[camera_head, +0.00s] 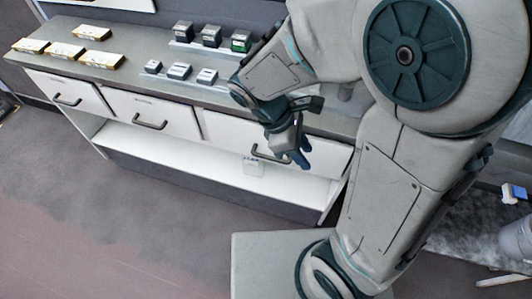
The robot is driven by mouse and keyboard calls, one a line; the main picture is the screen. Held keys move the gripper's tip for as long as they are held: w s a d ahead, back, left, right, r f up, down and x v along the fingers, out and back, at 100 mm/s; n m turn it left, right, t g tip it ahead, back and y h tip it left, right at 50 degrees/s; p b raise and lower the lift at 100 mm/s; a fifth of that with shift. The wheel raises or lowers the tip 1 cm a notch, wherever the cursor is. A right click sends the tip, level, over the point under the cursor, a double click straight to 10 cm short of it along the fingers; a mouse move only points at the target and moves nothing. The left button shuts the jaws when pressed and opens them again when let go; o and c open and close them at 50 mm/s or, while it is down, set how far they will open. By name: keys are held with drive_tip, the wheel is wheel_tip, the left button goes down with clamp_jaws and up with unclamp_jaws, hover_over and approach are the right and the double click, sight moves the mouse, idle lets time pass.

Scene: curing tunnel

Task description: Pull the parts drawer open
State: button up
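Three white drawers sit side by side under the grey bench top: a left drawer (82,85), a middle drawer (170,107) and a right drawer (232,128). All look closed, each with a dark bar handle. Their labels are too small to read, so I cannot tell which is the parts drawer. My gripper (300,155), with dark blue fingers, is in front of the right drawer, at the right end of its handle (262,155). The gripper hides that end. I cannot tell whether the fingers touch the handle or are shut on it.
Several orange-and-white boxes (64,51) lie on the bench's left. Several dark blocks (211,36), one green (241,40), and small grey pieces (179,71) stand further right. An open white shelf (190,151) runs below the drawers. The floor (120,220) in front is clear.

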drive_tip(key=a+f+n+t+h+b, duration=0.4)
drive_tip(key=a+f+n+t+b, duration=0.3)
drive_tip(key=f+n, duration=0.6)
drive_tip(key=a+f+n+t+h+b, duration=0.45)
drive_tip(key=a+f+n+t, duration=0.55)
drive_tip(key=n, duration=0.5)
drive_tip(key=f+b+x, duration=0.1)
drive_tip(key=x, duration=1.3)
drive_tip(key=shift+w+f+n+y, duration=0.25)
drive_tip(key=shift+w+n+y, duration=0.05)
drive_tip(key=shift+n+y, duration=0.15)
drive_tip(key=shift+d, duration=0.1)
clamp_jaws()
